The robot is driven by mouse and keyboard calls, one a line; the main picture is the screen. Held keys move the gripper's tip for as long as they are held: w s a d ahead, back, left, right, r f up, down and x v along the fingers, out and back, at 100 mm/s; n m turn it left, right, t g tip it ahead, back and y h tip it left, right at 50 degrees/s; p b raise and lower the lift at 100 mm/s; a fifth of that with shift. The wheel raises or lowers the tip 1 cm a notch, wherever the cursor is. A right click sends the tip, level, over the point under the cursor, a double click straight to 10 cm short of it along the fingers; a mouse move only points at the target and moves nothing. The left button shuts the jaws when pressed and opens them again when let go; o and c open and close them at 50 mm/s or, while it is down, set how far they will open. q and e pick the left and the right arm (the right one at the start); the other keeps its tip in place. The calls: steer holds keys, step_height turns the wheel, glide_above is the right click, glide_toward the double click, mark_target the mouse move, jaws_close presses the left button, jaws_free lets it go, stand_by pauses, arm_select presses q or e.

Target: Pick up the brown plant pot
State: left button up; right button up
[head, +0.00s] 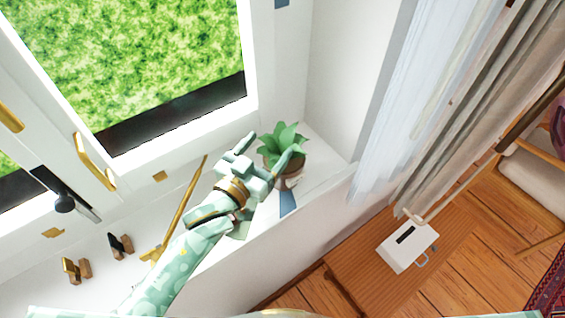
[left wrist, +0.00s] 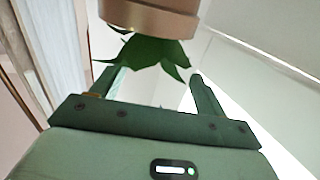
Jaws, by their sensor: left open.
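The brown plant pot (head: 297,168) stands on the white windowsill in the head view, with a green leafy plant (head: 283,141) in it. My left gripper (head: 268,148) is open beside the pot's left side and partly covers it. In the left wrist view the pot (left wrist: 150,17) is at the top edge, cut off by the frame, with its leaves hanging below it in the picture. The open fingers of my left gripper (left wrist: 157,82) point towards the leaves, with nothing gripped. I cannot tell whether a finger touches the plant. My right gripper is not in view.
The window frame (head: 170,140) with gold handles is behind the sill. A gold rod (head: 183,205) and small brown and black blocks (head: 119,245) lie to the left. The white side wall (head: 335,80) is close to the pot's right. A white box (head: 408,246) is on a wooden surface lower right.

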mark_target(283, 132)
arm_select(q)
steer(key=shift+w+d+r, duration=0.15)
steer(key=shift+w+d, duration=0.3)
steer(key=x, duration=0.4)
steer(key=shift+w+d+r, duration=0.1)
steer(key=shift+w+d, duration=0.05)
steer(key=shift+d, duration=0.3)
steer(key=shift+c, duration=1.2)
jaws_close()
steer(key=shift+r, duration=0.1)
